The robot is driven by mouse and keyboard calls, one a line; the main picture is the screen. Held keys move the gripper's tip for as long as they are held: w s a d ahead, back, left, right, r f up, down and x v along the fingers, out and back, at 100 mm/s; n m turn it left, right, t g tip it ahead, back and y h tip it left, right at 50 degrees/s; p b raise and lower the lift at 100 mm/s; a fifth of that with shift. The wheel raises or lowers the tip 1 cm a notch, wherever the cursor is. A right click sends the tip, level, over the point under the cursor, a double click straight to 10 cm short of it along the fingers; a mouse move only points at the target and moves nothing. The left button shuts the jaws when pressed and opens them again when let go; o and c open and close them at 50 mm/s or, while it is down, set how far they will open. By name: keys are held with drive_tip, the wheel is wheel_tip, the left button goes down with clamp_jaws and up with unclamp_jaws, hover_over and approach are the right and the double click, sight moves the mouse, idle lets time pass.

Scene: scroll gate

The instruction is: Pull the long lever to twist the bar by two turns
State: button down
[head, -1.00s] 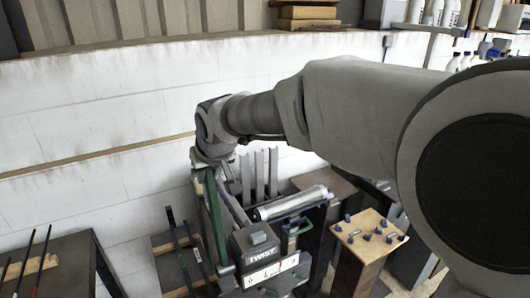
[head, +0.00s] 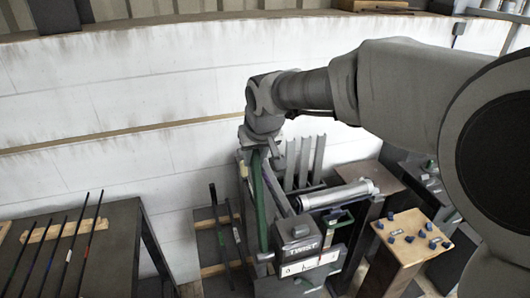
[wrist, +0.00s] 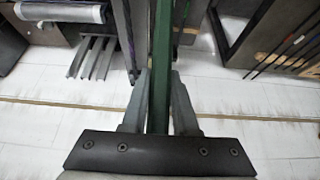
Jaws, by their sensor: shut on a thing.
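The long green lever (head: 261,200) stands almost upright at the left side of the machine marked TWIST (head: 299,231). In the wrist view the green lever (wrist: 162,50) runs between my two fingers. My gripper (wrist: 159,108) is shut on it, with one finger on each side. In the head view my gripper is at the lever's upper end, largely hidden under my wrist. A grey bar (head: 278,188) slants beside the lever. I cannot tell which part is the bar that twists or how far it has turned.
A silver cylinder (head: 337,194) and several upright grey strips (head: 304,162) sit behind the machine. A wooden-topped stand (head: 411,236) with small blue pieces is at right. A dark table (head: 120,225) with several thin rods is at left.

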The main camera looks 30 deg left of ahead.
drive_tip(key=shift+a+r, duration=0.1)
drive_tip(key=c, duration=0.7)
unclamp_jaws()
drive_tip(key=shift+w, duration=0.1)
drive_tip(key=b+v, duration=0.2)
drive_tip(key=v, duration=1.5)
